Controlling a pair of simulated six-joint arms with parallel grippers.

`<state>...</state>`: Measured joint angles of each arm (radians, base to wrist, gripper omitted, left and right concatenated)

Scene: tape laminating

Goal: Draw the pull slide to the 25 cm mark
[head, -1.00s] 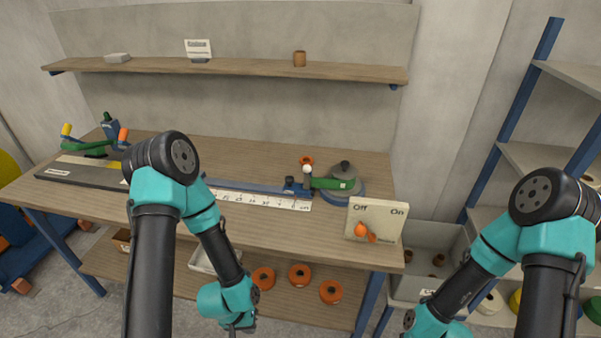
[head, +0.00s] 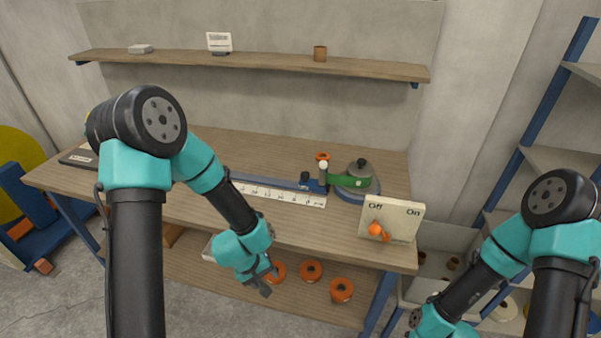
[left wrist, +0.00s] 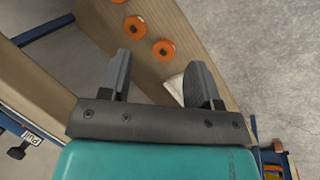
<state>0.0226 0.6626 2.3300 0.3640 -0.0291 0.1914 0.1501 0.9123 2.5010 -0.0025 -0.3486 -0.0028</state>
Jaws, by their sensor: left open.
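A blue slide block with a dark knob (head: 306,183) stands at the right end of the blue rail on the bench. A white numbered scale (head: 280,195) runs along the front of the rail; its numbers are too small to read. In the left wrist view, a blue part with a "Pull" label (left wrist: 31,137) and black knob shows at the lower left. My left gripper (head: 269,281) is open and empty, in front of the bench and below its top, apart from the slide. Its two fingers (left wrist: 158,65) are spread in the left wrist view. My right gripper is out of frame.
A green-armed tape holder (head: 350,181) with a grey weight stands right of the slide. An Off/On switch box (head: 391,218) is at the bench's front right. Orange rolls (head: 311,271) lie on the lower shelf. My left arm hides the rail's left part.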

